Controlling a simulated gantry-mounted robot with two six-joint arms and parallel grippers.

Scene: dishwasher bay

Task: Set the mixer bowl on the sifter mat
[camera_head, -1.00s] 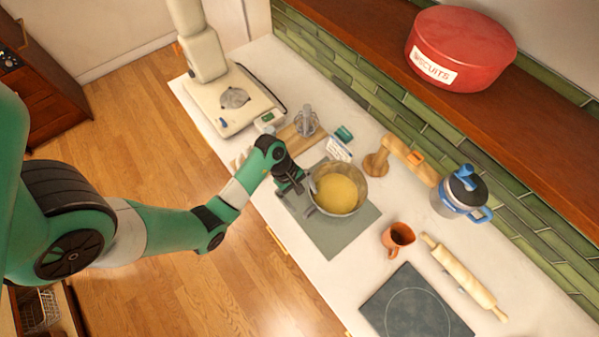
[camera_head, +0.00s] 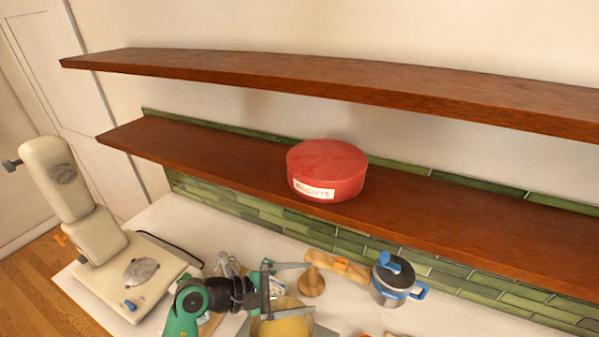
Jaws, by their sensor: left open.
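The metal mixer bowl (camera_head: 282,328) with yellow contents shows at the bottom edge, cut off by the frame. It stands on a grey-green mat, of which only a strip (camera_head: 322,331) shows. I cannot tell from a label whether this is the sifter mat. My left gripper (camera_head: 300,287) is open with nothing between its fingers. It is over the bowl's far side in the picture, apparently above the rim, and hides part of the bowl. My right gripper is not in view.
A cream stand mixer (camera_head: 85,215) stands at the left. A red biscuit tin (camera_head: 327,170) sits on the lower shelf (camera_head: 220,165).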

